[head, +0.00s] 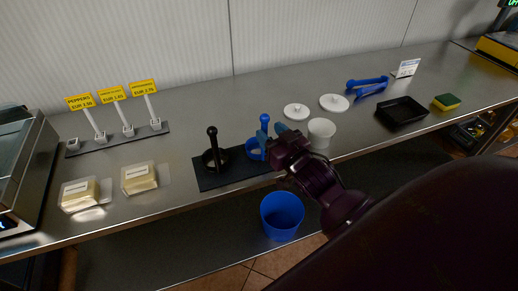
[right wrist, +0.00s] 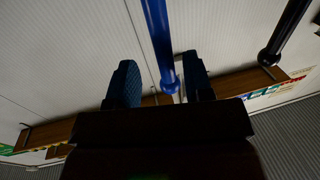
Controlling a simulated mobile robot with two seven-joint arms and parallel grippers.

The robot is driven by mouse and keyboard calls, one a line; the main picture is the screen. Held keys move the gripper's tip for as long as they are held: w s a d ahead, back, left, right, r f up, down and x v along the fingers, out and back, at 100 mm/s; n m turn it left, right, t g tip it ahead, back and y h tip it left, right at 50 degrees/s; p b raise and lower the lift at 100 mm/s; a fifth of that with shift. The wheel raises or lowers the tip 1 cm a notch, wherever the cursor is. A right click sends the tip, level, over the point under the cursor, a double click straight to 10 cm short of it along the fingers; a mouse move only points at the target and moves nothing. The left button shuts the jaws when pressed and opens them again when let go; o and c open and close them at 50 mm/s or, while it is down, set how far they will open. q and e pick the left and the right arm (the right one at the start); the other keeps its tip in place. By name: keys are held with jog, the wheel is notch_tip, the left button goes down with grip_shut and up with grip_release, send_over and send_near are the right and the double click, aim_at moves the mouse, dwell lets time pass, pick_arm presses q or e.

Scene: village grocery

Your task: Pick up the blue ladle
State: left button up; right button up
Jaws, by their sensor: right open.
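The blue ladle (head: 265,123) stands with its handle upright at the right part of a dark mat (head: 214,181) on the counter. My right gripper (head: 273,136) is open at the ladle, partly covering it in the head view. In the right wrist view the blue handle (right wrist: 158,40) runs between the two open fingers of the gripper (right wrist: 160,75), with a gap showing on either side. A black ladle (head: 212,140) stands upright on the same mat to the left. My left gripper is not in view.
A white container (head: 321,132) stands close right of my right gripper. White lids (head: 296,111), blue tongs (head: 367,87), a black tray (head: 401,115) and a sponge (head: 447,102) lie farther right. Packed blocks (head: 139,177) are at left. A blue bucket (head: 282,217) is below the counter edge.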

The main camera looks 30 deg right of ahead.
jog(key=shift+w+a+f, duration=0.1)
jog(key=shift+w, duration=1.05)
jog(key=shift+w+a, duration=0.1)
jog(key=shift+w, duration=1)
jog(key=shift+c, duration=0.5)
grip_shut()
